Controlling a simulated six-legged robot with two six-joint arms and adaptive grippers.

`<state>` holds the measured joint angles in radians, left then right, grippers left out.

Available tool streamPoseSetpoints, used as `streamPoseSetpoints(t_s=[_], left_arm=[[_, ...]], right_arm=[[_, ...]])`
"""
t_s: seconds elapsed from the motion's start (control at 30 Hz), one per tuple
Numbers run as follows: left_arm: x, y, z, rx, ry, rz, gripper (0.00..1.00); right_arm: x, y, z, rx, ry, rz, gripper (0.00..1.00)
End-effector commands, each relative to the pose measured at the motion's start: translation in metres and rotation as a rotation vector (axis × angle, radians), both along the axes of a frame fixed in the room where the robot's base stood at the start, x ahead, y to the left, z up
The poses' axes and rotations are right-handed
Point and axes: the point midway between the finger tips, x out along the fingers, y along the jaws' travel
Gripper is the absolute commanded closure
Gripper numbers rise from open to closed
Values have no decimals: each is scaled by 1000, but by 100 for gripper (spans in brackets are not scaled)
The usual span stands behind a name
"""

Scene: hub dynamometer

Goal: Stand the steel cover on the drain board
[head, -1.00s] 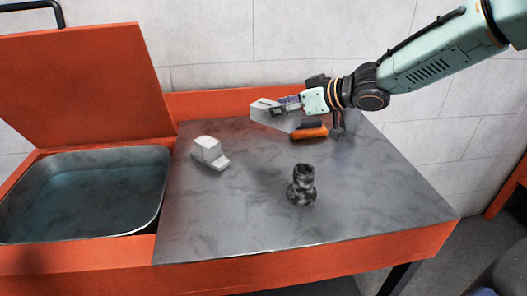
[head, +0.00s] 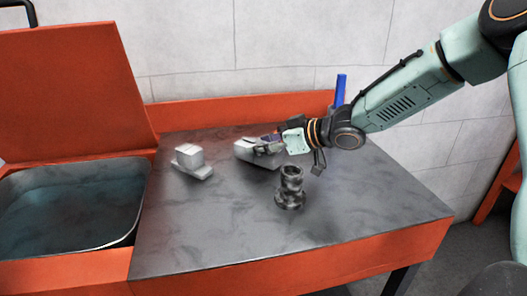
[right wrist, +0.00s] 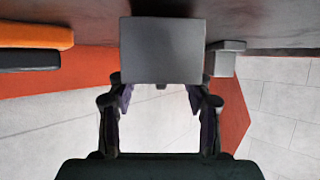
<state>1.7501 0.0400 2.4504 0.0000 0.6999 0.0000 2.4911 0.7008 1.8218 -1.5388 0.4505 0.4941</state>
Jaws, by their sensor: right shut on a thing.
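The grey steel cover (head: 256,153), a plain box-like piece, is in my right gripper (head: 270,146), low over the back middle of the drain board (head: 365,205). The right wrist view shows the cover (right wrist: 162,50) square between the fingers of the right gripper (right wrist: 161,90), which are shut on it. A dark shadow lies on the board beside the cover; I cannot tell whether the two touch. The drain board is a grey, stained metal top. My left gripper is out of view.
A pale stepped block (head: 191,164) stands left of the cover, and a dark flanged cylinder (head: 290,188) stands in front. An orange-and-black thing (right wrist: 32,38) shows in the right wrist view. A water-filled basin (head: 70,210) lies left; a blue upright (head: 341,90) stands at the back.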

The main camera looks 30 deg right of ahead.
Motion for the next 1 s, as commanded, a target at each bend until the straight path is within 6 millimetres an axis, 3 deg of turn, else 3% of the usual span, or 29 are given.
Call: streamPoseSetpoints(t_s=[0.47,0.5,0.73,1.0], left_arm=[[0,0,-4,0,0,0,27],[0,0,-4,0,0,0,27],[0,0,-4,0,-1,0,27],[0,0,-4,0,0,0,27]], right_arm=[[2,1,-9,1,-2,-1,98],[2,1,-10,0,0,-1,47],[1,1,-9,0,0,-1,28],[1,0,-9,0,-1,-1,27]])
